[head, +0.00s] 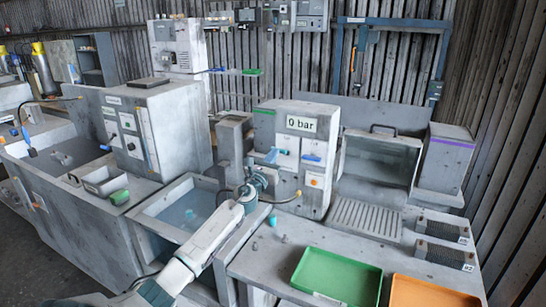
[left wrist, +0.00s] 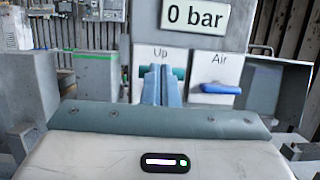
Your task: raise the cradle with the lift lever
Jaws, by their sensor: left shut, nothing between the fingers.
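The grey panel housing (head: 289,185) carries a "0 bar" display and two levers. The lift lever, under the label "Up", has a green handle (left wrist: 179,73) in the left wrist view, mostly hidden behind my fingers. My left gripper (left wrist: 161,84) is shut and empty, its fingers pointing at that handle. I cannot tell whether they touch it. In the head view my left gripper (head: 259,177) is in front of the panel's left side. The blue Air lever (left wrist: 220,89) is to the right. I cannot make out the cradle. My right gripper is not in view.
A water-filled tank (head: 160,207) lies left of my left arm. A windowed chamber (head: 380,157) stands right of the panel, behind a ribbed drain plate (head: 368,218). Green (head: 336,276) and orange (head: 430,292) trays lie on the front bench. Small metal parts lie near the panel.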

